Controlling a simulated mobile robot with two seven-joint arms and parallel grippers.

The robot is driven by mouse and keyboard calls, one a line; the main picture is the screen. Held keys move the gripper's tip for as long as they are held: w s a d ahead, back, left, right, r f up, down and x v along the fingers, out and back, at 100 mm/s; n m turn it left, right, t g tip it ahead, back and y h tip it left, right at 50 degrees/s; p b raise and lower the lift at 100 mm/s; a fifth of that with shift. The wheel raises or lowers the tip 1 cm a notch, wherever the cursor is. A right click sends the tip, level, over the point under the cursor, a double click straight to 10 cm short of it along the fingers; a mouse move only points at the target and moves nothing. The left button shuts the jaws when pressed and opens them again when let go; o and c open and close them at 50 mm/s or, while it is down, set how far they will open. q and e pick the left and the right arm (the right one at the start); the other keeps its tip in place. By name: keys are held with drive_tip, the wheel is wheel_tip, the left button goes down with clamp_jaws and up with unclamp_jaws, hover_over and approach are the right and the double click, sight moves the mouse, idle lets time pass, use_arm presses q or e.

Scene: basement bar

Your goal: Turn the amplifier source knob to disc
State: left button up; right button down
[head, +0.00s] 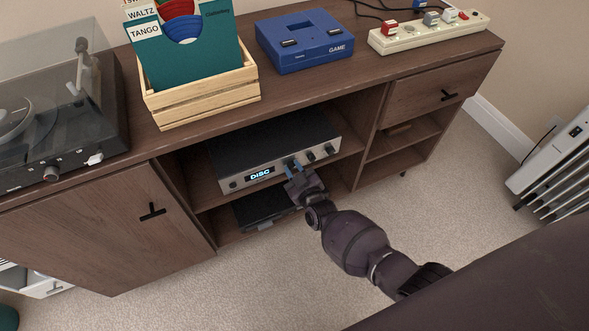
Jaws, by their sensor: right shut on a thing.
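The amplifier (275,148) sits on the middle open shelf of the wooden cabinet, its silver front facing me. Its lit display (260,174) reads DISC. My right gripper (292,167) reaches up from the lower right and is shut on the source knob, just right of the display. The fingers cover most of that knob, so its pointer cannot be seen. My left gripper is not in view.
A dark device (262,212) lies on the shelf below. On the cabinet top stand a turntable (50,110), a wooden record crate (203,103), a blue game console (305,42) and a power strip (425,33). A white heater (560,155) stands at right. Carpet in front is clear.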

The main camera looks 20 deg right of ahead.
drive_tip(key=c, duration=1)
unclamp_jaws()
drive_tip(key=shift+c, duration=0.2)
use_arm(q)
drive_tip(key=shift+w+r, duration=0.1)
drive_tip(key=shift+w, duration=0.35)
use_arm(e)
drive_tip(key=shift+o, duration=0.4)
